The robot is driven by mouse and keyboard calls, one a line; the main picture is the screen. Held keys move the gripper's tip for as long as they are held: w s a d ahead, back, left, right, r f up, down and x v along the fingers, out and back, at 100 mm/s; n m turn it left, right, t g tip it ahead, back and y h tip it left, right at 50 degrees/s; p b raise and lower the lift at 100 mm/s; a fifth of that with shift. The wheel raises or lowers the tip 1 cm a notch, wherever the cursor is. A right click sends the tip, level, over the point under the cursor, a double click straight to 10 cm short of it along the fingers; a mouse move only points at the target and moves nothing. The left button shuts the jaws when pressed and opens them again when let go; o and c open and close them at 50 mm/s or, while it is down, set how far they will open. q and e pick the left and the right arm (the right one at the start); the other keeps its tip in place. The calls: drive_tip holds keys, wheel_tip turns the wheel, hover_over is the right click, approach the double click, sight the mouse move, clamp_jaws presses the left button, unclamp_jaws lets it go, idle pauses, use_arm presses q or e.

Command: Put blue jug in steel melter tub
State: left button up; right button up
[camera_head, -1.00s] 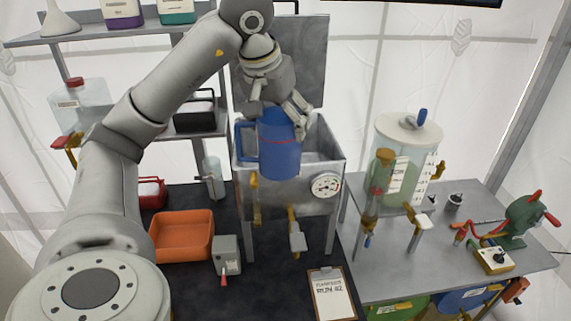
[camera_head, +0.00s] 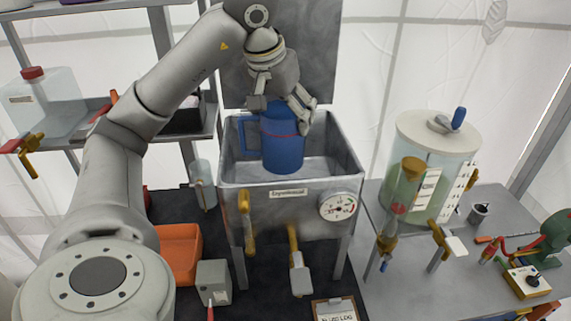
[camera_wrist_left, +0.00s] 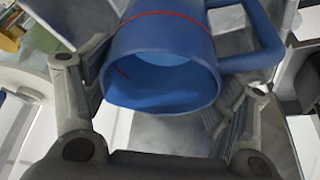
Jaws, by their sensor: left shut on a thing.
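The blue jug (camera_head: 283,148) has a red line near its top and a handle on its left side in the head view. My left gripper (camera_head: 281,104) is shut on the jug's upper part from above. The jug is upright within the opening of the steel melter tub (camera_head: 290,203), its lower end below the rim level in the picture. Whether its base touches the tub floor I cannot tell. In the left wrist view the jug (camera_wrist_left: 165,60) sits between both fingers (camera_wrist_left: 165,110), its mouth toward the camera. My right gripper is not in view.
The tub's raised lid (camera_head: 290,60) stands behind it. A gauge (camera_head: 339,207) and brass valves (camera_head: 245,218) are on its front. A clear tank (camera_head: 432,165) stands on the right table. An orange tray (camera_head: 180,252) and a grey box (camera_head: 213,280) lie at left.

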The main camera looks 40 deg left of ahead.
sight(284, 160)
use_arm(q)
drive_tip(key=shift+f+b, duration=0.35)
drive_tip(key=shift+f, duration=0.4)
wheel_tip(284, 160, down, 4)
drive_tip(key=shift+w+f+b, duration=0.1)
drive_tip(key=shift+f+b, duration=0.1)
drive_tip(key=shift+b, duration=0.55)
drive_tip(key=shift+f, duration=0.65)
drive_tip(key=shift+a+f, duration=0.1)
drive_tip(key=shift+f, duration=1.75)
drive_tip(key=shift+f, duration=0.1)
drive_tip(key=o, duration=2)
